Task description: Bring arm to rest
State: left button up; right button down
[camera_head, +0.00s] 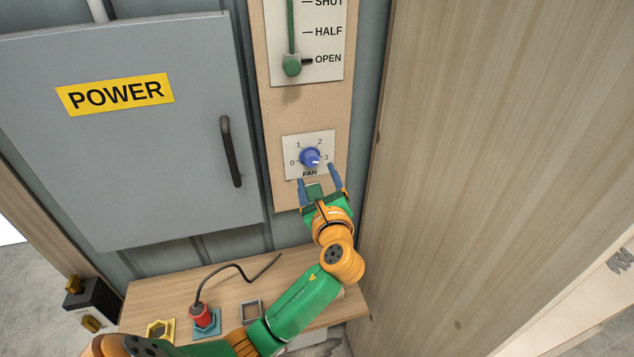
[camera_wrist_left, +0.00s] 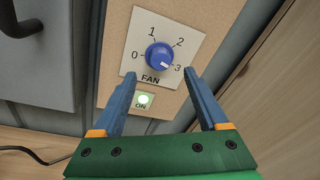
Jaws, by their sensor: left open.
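My left gripper (camera_head: 320,184) is open and empty in front of the wall panel, just below the blue fan knob (camera_head: 310,157). In the left wrist view its two blue fingers (camera_wrist_left: 162,88) stand wide apart, with the knob (camera_wrist_left: 159,55) beyond and between them, apart from both. The knob's white mark points at or close to 3. A lit green ON lamp (camera_wrist_left: 144,100) shows below the FAN plate (camera_wrist_left: 186,30). My left arm (camera_head: 300,302) reaches up from the bottom of the head view. My right gripper is not in view.
A grey POWER cabinet (camera_head: 180,190) with a black handle (camera_head: 231,152) is closed at left. A green lever (camera_head: 291,64) sits at OPEN. A wooden shelf (camera_head: 150,290) below holds a red plug (camera_head: 200,314) with a black cable. A wooden wall (camera_head: 480,150) stands close at right.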

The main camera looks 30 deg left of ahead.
pick_arm(q)
jog(key=shift+s+d, duration=0.3)
jog(key=shift+a, duration=0.1)
